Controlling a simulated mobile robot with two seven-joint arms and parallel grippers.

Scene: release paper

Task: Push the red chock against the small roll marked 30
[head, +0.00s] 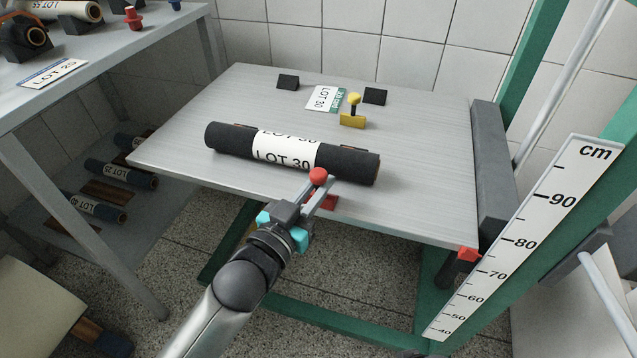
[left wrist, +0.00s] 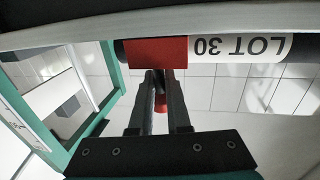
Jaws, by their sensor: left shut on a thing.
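The small dark roll (head: 222,139) lies across the grey table, its white label reading LOT 30. The label also shows upside down in the left wrist view (left wrist: 240,46). The red chock (head: 328,202) stands on the near side of the roll, close to the table's front edge, with a round red knob on top. My left gripper (head: 317,184) is shut on the chock's stem, below the knob. In the left wrist view the chock's red block (left wrist: 155,52) overlaps the roll. I cannot tell whether they touch.
A yellow chock (head: 352,120) stands behind the roll, near a LOT 30 card (head: 324,98) and two dark blocks (head: 288,82). A cm scale (head: 530,235) and green frame are at the right. Another table (head: 110,62) with rolls stands at the left. The table behind the roll is mostly clear.

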